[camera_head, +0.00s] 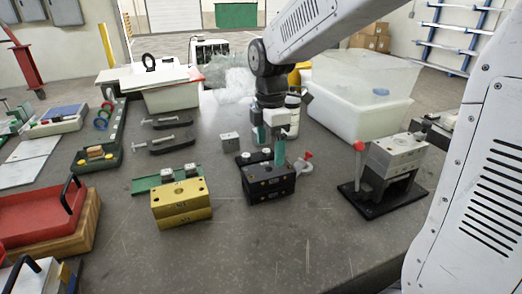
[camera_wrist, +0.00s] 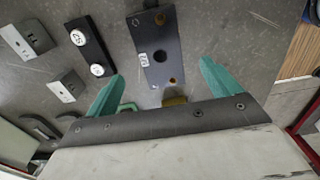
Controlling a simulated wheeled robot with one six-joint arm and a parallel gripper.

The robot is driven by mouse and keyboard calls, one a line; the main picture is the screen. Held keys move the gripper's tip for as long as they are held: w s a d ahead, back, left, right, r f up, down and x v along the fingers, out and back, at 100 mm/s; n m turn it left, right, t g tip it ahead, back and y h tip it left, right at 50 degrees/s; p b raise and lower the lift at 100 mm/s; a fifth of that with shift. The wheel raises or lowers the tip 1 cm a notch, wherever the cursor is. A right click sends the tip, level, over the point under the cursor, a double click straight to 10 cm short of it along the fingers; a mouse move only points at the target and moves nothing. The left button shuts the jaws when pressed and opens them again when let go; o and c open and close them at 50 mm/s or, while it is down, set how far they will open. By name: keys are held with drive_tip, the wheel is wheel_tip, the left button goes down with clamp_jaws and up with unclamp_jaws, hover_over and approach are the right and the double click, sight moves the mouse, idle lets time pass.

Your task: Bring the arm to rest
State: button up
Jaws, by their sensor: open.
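My gripper (camera_head: 269,150) points down in the head view, above and just behind the black mould block (camera_head: 268,186). Its teal fingers are spread apart and nothing shows between them. In the wrist view my gripper (camera_wrist: 163,76) also shows both teal fingers wide apart. The dark block face (camera_wrist: 158,48) with a white label and a round hole lies beyond the fingertips there. How far the fingers are above the block is hard to tell.
A yellow mould block (camera_head: 181,203) stands left of the black one. A grey block on a black stand (camera_head: 395,160) is at right, a clear-lidded white bin (camera_head: 350,112) behind. A red tray (camera_head: 40,208) lies at left.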

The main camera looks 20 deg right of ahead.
drive_tip(key=shift+r, duration=0.2)
drive_tip(key=shift+m, duration=0.4)
drive_tip(key=shift+s+f+m, duration=0.1)
drive_tip(key=shift+s+m, duration=0.15)
drive_tip(key=shift+m, duration=0.35)
drive_tip(key=s+d+r+m, duration=0.1)
drive_tip(key=s+m, duration=0.7)
drive_tip(key=s, duration=0.4)
drive_tip(key=s+d+r+m+t, duration=0.1)
drive_tip(key=s+d+r+m, duration=0.1)
drive_tip(key=s+m, duration=0.6)
drive_tip(key=shift+s, duration=2.25)
